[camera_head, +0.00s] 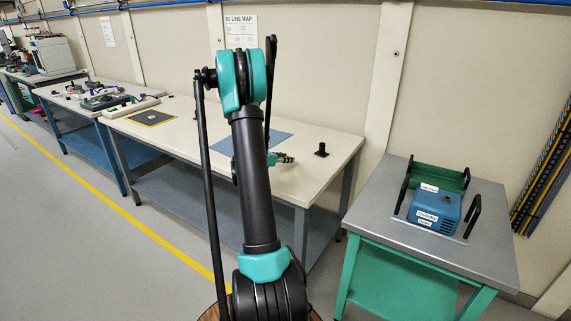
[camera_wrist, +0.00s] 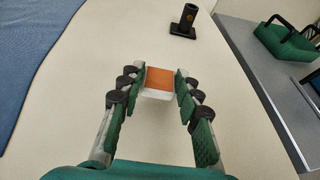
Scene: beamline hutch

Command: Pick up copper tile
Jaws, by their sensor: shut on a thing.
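The copper tile (camera_wrist: 161,77) shows in the wrist view as an orange-brown square top with a pale white face below it. My gripper (camera_wrist: 160,85) has its green finger pads on the left and right sides of the tile, shut on it. The tile is over the pale tabletop; I cannot tell whether it touches it. In the head view my gripper (camera_head: 286,159) is low over the right part of the long table, partly behind my arm, and the tile cannot be made out there.
A blue mat (camera_wrist: 38,62) lies to the left of my gripper. A black upright holder (camera_wrist: 184,20) stands beyond the tile. A grey-topped table (camera_head: 400,218) with a blue device (camera_head: 435,208) is at the right. A yellow-edged dark mat (camera_head: 151,118) lies farther left.

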